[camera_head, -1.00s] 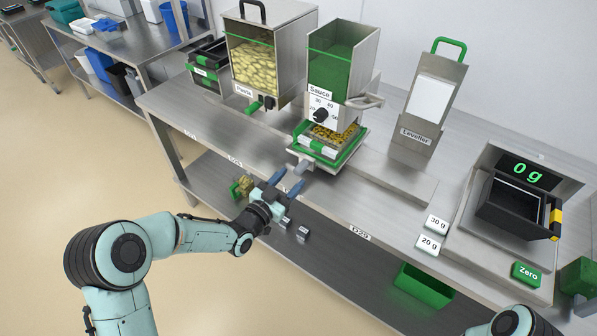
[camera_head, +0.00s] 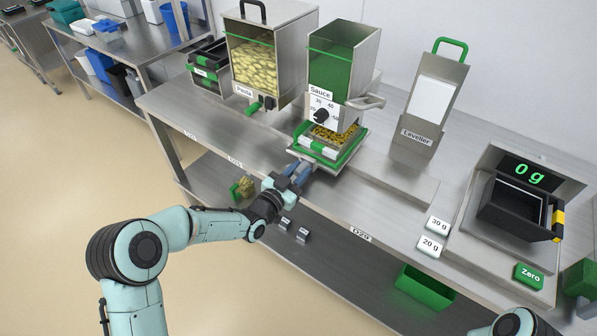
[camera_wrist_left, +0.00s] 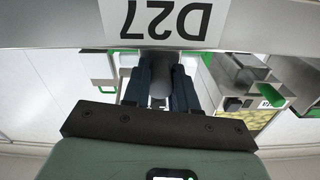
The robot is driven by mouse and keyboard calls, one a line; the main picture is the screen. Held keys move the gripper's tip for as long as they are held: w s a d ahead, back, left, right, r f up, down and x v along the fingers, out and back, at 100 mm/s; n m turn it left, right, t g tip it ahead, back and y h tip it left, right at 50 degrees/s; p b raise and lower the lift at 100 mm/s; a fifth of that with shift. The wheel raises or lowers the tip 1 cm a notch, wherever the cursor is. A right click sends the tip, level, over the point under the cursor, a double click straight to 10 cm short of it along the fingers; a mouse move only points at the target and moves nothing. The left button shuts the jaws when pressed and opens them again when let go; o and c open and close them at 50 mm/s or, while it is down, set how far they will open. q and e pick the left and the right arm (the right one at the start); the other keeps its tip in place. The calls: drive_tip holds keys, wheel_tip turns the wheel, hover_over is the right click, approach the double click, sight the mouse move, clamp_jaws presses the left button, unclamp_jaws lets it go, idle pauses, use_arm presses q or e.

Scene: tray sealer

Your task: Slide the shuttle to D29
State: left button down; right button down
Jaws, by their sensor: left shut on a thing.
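The shuttle (camera_head: 343,158), a carrier with a green rim, stands under the sauce dispenser (camera_head: 338,62) on the bench. It holds a tray of yellowish food. My left gripper (camera_head: 303,170) is at the shuttle's front, shut on its handle. In the left wrist view, the gripper's dark fingers (camera_wrist_left: 160,88) are either side of the round grey handle (camera_wrist_left: 160,84), near an upside-down D27 label (camera_wrist_left: 166,20). The D29 label (camera_head: 360,235) is on the bench's front edge, to the right. Only part of my right arm shows at the lower right; its gripper is not in view.
The pasta dispenser (camera_head: 262,60) stands left of the sauce dispenser. A raised strip (camera_head: 395,184) runs right from the shuttle, in front of the leveller (camera_head: 432,100). A scale reading 0 g (camera_head: 524,171) and two weight labels lie further right.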

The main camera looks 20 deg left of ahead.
use_arm(q)
drive_tip(key=shift+d, duration=0.15)
